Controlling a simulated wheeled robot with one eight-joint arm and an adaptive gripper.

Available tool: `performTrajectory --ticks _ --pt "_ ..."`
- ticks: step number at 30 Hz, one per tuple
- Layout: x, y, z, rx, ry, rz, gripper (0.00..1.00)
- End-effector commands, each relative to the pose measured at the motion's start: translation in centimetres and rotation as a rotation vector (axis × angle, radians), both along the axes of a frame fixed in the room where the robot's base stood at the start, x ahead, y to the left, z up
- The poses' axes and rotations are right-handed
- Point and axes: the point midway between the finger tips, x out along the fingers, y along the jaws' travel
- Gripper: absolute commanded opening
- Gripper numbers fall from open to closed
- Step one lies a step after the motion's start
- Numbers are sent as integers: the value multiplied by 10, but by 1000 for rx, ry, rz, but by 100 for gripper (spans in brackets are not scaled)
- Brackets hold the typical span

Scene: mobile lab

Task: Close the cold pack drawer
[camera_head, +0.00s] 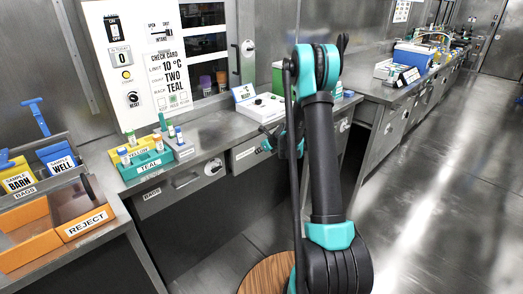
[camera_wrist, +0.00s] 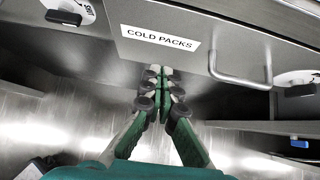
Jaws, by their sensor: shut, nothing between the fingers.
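The cold pack drawer (camera_wrist: 190,62) is a grey metal front with a white COLD PACKS label and a bar handle (camera_wrist: 240,78) at its right in the wrist view. In the head view its front (camera_head: 244,160) is below the counter, partly hidden by my arm. My gripper (camera_wrist: 160,72) is shut and empty, its fingertips at the lower left part of the drawer front, left of the handle. I cannot tell whether they touch it. How far the drawer stands out is unclear.
Dial panels (camera_wrist: 72,12) flank the drawer. A BAGS drawer (camera_head: 180,183) is to its left. On the counter are a teal rack (camera_head: 150,166) with tubes and a white device (camera_head: 262,107). An orange REJECT bin (camera_head: 82,224) is at left. Floor at right is clear.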

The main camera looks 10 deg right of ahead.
Motion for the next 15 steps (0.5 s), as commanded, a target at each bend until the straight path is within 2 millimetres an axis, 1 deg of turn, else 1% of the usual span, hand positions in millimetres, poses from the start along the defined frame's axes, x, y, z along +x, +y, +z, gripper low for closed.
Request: performTrajectory --ticks 1,6,9,12,15 --pt "6 5 -8 0 0 3 0" --pt "23 18 -29 1 0 2 0" --pt "36 28 -26 0 0 3 0" --pt "45 33 -26 -1 1 1 0" --pt "50 37 -26 -1 1 1 0"
